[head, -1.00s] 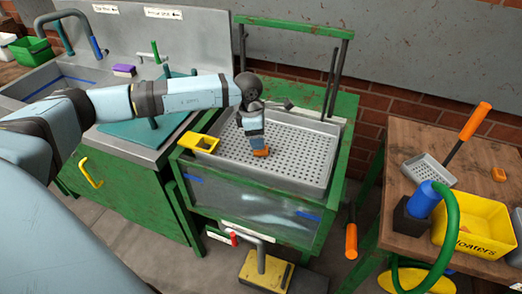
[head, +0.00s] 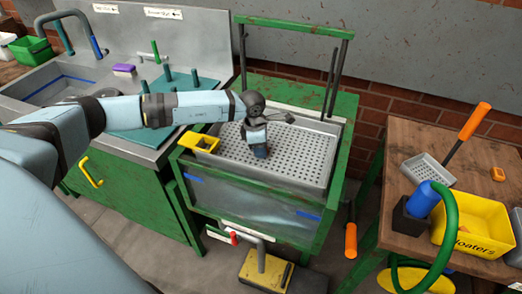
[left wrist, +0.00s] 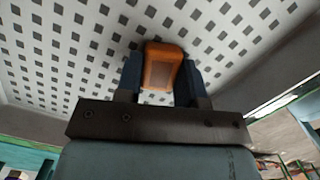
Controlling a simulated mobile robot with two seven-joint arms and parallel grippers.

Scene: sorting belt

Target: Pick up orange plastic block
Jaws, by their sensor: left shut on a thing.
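The orange plastic block (left wrist: 162,66) is between the two dark fingers of my left gripper (left wrist: 160,78) in the left wrist view. The gripper is shut on it, with a finger on each side. The perforated grey tray (head: 312,158) lies behind the block; I cannot tell whether the block still touches it. My right gripper is not in view.
Green uprights (head: 342,75) stand behind the tray. On the wooden table (head: 400,150) at right are another small orange piece (head: 498,174), a scoop (head: 430,170) and a yellow "floaters" bin (head: 480,228).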

